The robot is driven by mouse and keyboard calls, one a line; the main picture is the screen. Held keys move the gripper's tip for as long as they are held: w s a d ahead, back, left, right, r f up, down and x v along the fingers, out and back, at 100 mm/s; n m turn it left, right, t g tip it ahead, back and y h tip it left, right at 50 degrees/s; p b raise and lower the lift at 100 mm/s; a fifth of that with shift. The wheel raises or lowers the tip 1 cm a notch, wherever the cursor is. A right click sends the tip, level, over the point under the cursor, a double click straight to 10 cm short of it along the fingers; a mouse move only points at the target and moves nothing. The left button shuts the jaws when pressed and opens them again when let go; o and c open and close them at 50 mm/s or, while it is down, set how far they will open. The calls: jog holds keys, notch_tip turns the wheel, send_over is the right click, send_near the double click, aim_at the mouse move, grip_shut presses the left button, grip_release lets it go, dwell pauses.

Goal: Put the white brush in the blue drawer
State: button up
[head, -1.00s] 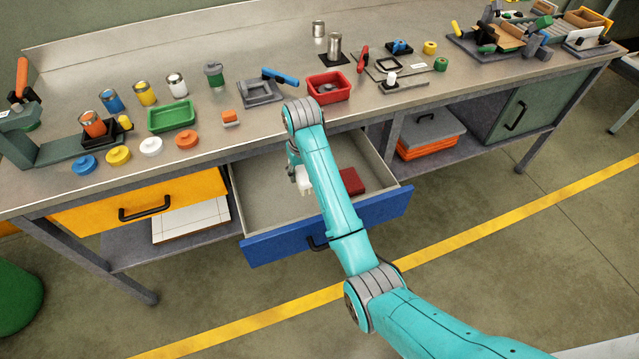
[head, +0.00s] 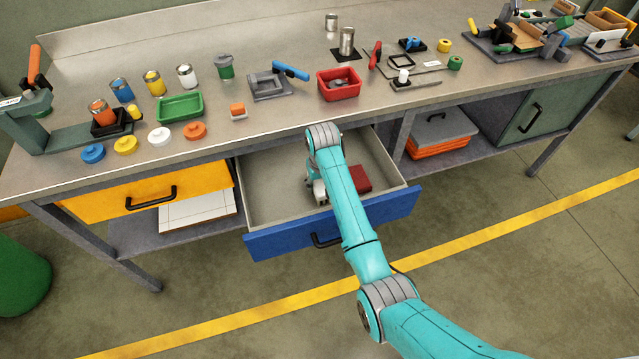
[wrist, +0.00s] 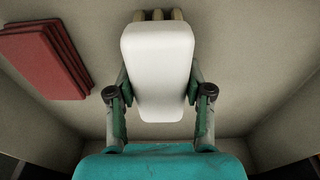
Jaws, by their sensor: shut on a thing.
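The white brush (wrist: 157,70) fills the middle of the wrist view, with tan bristle tufts (wrist: 158,15) at its far end. My gripper (wrist: 158,98) is shut on it, one finger at each side. In the head view the brush (head: 320,190) shows small beside my arm, inside the outline of the blue drawer (head: 285,241). The drawer is pulled open, and its grey floor lies below the brush. I cannot tell whether the brush touches the floor. My arm hides part of the gripper and the drawer in the head view.
A dark red block or stack (head: 361,178) lies in the drawer, and it also shows in the wrist view (wrist: 45,60). The drawer's left part is bare. The bench top (head: 290,125) above holds cans, trays and lids. A yellow drawer (head: 150,190) is to the left.

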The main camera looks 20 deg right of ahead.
jog(key=shift+f, duration=0.1)
jog(key=o, duration=1.1)
jog(key=r, duration=0.4)
jog(key=s+r, duration=0.1)
jog(key=r, duration=0.7)
jog(key=shift+s+r, duration=0.1)
jog(key=shift+s, duration=0.15)
